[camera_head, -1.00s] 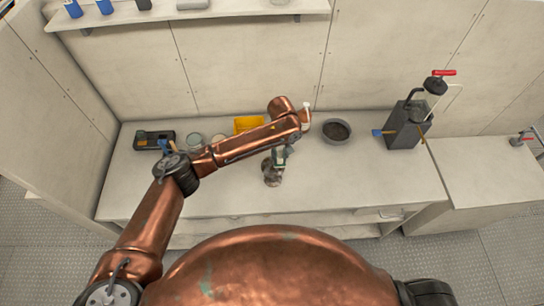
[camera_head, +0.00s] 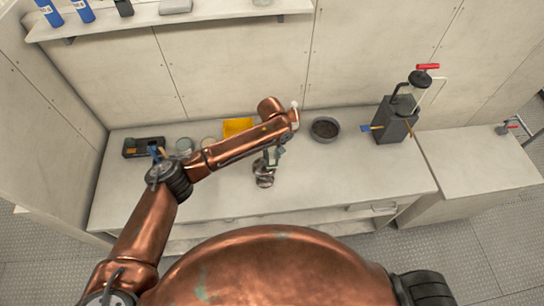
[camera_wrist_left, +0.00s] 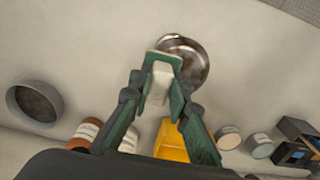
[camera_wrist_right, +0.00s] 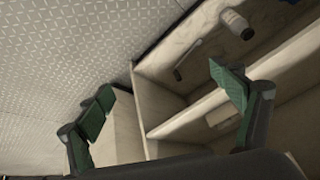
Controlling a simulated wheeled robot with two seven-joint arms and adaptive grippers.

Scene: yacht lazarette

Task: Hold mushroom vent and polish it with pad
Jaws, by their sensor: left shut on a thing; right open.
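The mushroom vent (camera_head: 264,178) is a shiny, stained metal piece on the bench below my left gripper (camera_head: 273,158). In the left wrist view, its round, mottled metal top (camera_wrist_left: 190,58) shows just beyond the fingertips. My left gripper is shut on a pale cream block (camera_wrist_left: 160,82), which looks like the pad. The block overlaps the vent's edge in that view; I cannot tell whether they touch. My right gripper (camera_wrist_right: 163,97) is open and empty in the right wrist view, away from the vent. It does not show in the head view.
The pale bench (camera_head: 340,175) holds a dark-filled bowl (camera_head: 325,128), a yellow item (camera_head: 237,125), jars, a black tray (camera_head: 143,148) and a grey pump can (camera_head: 394,125). A shelf (camera_head: 190,22) hangs above. Free bench lies right of the vent. Open shelving (camera_wrist_right: 190,120) shows near my right gripper.

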